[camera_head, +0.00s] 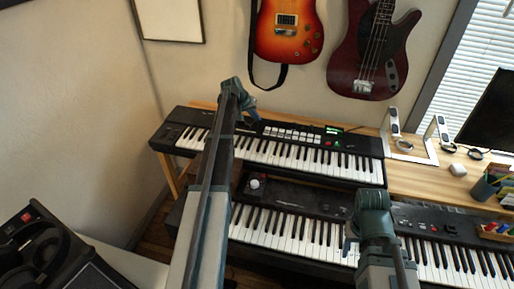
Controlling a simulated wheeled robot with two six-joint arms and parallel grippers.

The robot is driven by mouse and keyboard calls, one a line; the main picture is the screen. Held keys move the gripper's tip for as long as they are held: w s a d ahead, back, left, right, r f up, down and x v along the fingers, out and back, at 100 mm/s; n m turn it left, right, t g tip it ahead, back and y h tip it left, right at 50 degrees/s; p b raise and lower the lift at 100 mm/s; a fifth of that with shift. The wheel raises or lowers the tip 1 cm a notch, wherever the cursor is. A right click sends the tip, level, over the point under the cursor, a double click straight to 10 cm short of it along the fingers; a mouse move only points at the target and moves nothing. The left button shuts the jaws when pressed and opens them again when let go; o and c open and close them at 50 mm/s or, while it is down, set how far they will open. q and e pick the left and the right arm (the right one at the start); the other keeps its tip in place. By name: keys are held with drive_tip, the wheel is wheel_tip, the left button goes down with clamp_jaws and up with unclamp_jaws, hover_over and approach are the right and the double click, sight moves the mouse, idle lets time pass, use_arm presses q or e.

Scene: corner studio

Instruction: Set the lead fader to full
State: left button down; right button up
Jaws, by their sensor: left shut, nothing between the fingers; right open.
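The upper keyboard (350,145) stands on a wooden stand, with a row of pale buttons, a small green screen and coloured buttons on its panel. I cannot make out the lead fader; it is too small to tell or hidden. My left gripper (251,114) is shut and empty, over the left-centre part of the upper keyboard's panel; whether it touches is unclear. My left arm hides part of the panel and keys. My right gripper (348,243) is open and empty, over the keys of the lower left keyboard (285,197).
Another keyboard (440,218) lies at lower right. The wooden desk (415,178) holds a pen cup (485,187), a monitor (490,110) and small items. Guitars (372,50) hang on the wall. Headphones (35,255) lie on dark gear at lower left.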

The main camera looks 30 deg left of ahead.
use_arm(q)
drive_tip(key=shift+w, duration=0.2)
drive_tip(key=shift+r, duration=0.15)
drive_tip(key=shift+r+p, duration=0.5)
drive_tip(key=shift+p, duration=0.15)
wheel_tip(320, 180, up, 7)
drive_tip(key=p, duration=0.7)
idle(0.3)
drive_tip(key=s+d+r+p, duration=0.2)
drive_tip(key=s+d, duration=0.1)
drive_tip(key=s, duration=1.1)
drive_tip(key=s+d+r+p, duration=0.2)
drive_tip(key=s+d, duration=0.2)
drive_tip(key=s, duration=1.1)
drive_tip(key=shift+s, duration=0.1)
